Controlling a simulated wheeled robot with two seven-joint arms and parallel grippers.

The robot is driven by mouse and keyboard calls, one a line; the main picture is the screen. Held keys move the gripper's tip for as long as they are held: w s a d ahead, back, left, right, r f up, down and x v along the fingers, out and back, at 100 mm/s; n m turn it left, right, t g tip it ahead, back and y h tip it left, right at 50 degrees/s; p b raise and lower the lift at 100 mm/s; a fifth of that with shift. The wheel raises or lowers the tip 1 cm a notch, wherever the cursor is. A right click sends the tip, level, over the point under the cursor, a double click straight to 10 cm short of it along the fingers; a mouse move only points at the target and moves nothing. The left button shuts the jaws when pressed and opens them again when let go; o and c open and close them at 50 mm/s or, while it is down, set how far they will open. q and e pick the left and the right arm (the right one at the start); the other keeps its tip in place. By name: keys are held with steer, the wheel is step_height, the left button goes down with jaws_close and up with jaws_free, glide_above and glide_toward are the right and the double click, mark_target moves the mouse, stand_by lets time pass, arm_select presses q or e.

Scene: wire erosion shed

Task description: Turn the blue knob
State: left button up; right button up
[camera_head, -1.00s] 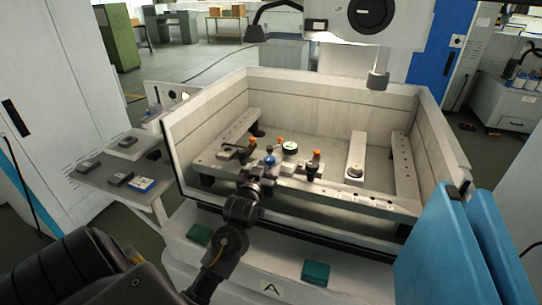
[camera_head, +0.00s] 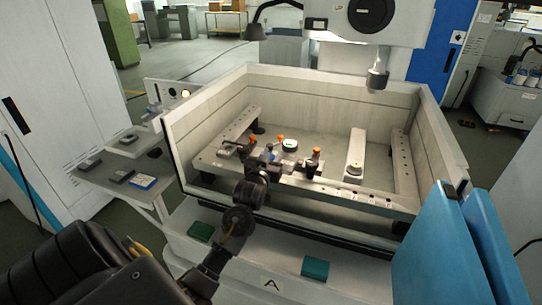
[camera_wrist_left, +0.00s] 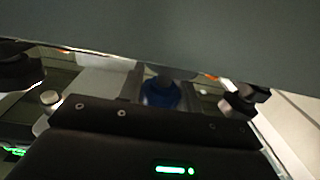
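The blue knob (camera_head: 269,153) sits on the fixture on the front rail inside the machine tank, partly hidden behind my left gripper. It also shows in the left wrist view as a blue round shape (camera_wrist_left: 160,93) beyond the black gripper body. My left gripper (camera_head: 263,163) reaches over the tank's front wall and is close in front of the knob. In the wrist view dark finger-like parts stand apart on either side of the knob, so the gripper looks open. Contact with the knob cannot be made out. My right gripper is not in view.
A round gauge with a green face (camera_head: 289,145) and orange-topped clamps (camera_head: 315,153) stand close beside the knob. The tank wall (camera_head: 330,228) rises in front. A machine head (camera_head: 377,78) hangs at the back right. A side shelf (camera_head: 125,175) holds small boxes.

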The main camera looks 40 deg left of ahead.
arm_select(q)
steer(key=shift+c, duration=0.8)
steer(key=shift+r+n+y+p, duration=0.15)
steer(key=shift+n+y+p, duration=0.25)
steer(key=shift+y, duration=0.2)
steer(key=shift+a+n+g+y+p, duration=0.1)
steer(key=shift+n+g+y+p, duration=0.55)
steer(key=shift+n+g+y, duration=0.35)
steer(key=shift+s+a, duration=0.1)
steer(key=o, duration=1)
